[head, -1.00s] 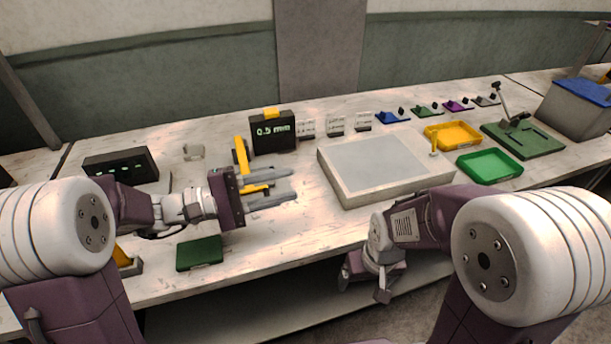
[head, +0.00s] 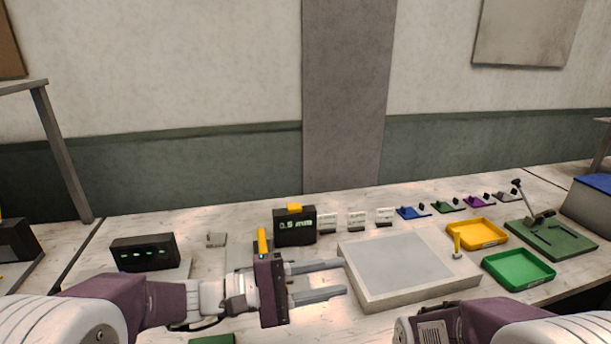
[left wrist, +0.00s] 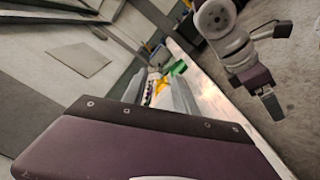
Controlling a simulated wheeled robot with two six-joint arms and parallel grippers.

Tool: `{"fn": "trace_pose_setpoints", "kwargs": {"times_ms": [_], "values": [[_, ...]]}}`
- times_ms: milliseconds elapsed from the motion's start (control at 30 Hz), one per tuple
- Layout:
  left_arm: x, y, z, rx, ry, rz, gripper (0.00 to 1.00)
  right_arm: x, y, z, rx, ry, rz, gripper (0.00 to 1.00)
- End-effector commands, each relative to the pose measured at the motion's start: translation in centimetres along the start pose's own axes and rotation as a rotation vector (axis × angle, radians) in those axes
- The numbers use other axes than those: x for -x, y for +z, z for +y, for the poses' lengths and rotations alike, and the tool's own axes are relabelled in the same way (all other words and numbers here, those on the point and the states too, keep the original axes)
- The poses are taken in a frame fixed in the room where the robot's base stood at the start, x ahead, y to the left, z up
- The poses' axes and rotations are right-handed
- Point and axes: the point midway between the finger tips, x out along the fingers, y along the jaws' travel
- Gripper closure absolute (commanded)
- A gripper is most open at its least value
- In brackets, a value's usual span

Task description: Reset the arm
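My left gripper (head: 318,281) reaches in from the left, above the table. Its two grey fingers point right and stand apart with nothing between them. The left wrist view shows the same fingers (left wrist: 172,98) past the dark purple palm. In the head view my right arm shows only as a link at the bottom edge, and its gripper is out of frame. The left wrist view shows my right arm with its gripper (left wrist: 272,100) hanging at the table's edge; its finger gap is too small to make out.
A pale slab with a grey top (head: 400,262) lies right of the left gripper. A yellow tray (head: 477,233), a green tray (head: 519,269) and a green fixture (head: 553,239) are at right. A black box (head: 144,252) stands at left.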

Motion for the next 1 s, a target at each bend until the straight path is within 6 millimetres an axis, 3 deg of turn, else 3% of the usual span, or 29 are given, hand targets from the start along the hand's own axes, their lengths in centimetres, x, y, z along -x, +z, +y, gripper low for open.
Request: {"fn": "trace_pose_setpoints", "kwargs": {"times_ms": [33, 67, 167, 267, 300, 400, 500, 600, 733, 1000], "values": [[0.1, 2.7, 1.9, -0.006, -0.056, -0.022, 0.66, 3.8, -0.4, -0.1, 0.0, 0.0, 0.001, 0.15], [0.3, 3.8, 0.6, -0.011, -0.142, -0.033, 0.66, 4.9, -0.5, -0.1, 0.0, 0.0, 0.001, 0.15], [2.8, 5.3, -5.8, -0.02, -0.458, -0.026, 0.66, 6.7, -0.8, -0.1, 0.0, 0.0, 0.002, 0.15], [7.7, 5.6, -11.7, -0.063, -0.792, 0.012, 0.66, 8.3, -0.9, -0.2, 0.0, 0.0, 0.001, 0.15], [10.3, 5.3, -13.6, -0.098, -0.929, 0.034, 0.66, 8.9, -0.9, -0.2, 0.0, 0.0, 0.001, 0.15], [17.1, 3.2, -17.0, -0.229, -1.236, 0.098, 0.66, 9.5, -1.0, -0.2, 0.0, 0.0, 0.001, 0.15], [21.9, 0.1, -18.2, -0.392, -1.439, 0.16, 0.66, 9.2, -1.0, -0.2, 0.0, 0.0, 0.001, 0.15], [24.2, -2.5, -17.6, -0.522, -1.534, 0.214, 0.66, 9.1, -1.0, -0.2, 0.0, 0.0, 0.001, 0.15], [24.5, -4.3, -16.6, -0.578, -1.541, 0.292, 0.66, 9.1, -1.0, -0.2, 0.0, 0.0, 0.001, 0.15], [24.5, -4.3, -16.7, -0.569, -1.538, 0.296, 0.66, 9.1, -1.0, -0.2, 0.0, 0.0, 0.001, 0.15]]}}
